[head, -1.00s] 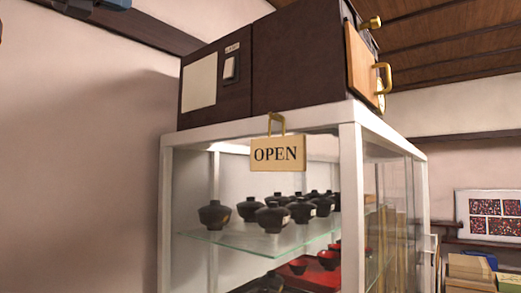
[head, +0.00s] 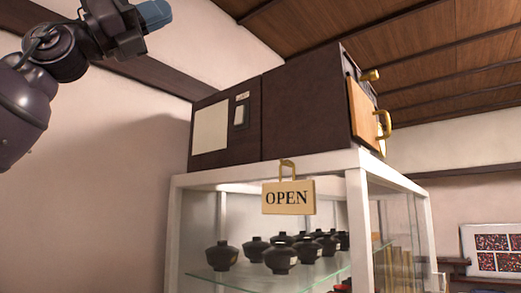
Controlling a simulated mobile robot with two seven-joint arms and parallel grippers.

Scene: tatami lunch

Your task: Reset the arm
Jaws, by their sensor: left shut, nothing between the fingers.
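My left gripper (head: 154,14) is at the top left of the head view, at the end of my dark left arm. Its blue fingers are shut with nothing between them. It is raised in front of the pale wall and ceiling edge, apart from the cabinet. My right gripper is not in view.
A white-framed glass cabinet (head: 356,226) holds several black lidded bowls (head: 280,256) on a glass shelf. An OPEN sign (head: 289,197) hangs on its front. Dark boxes (head: 305,107) sit on top. The pale wall (head: 105,220) at left is bare.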

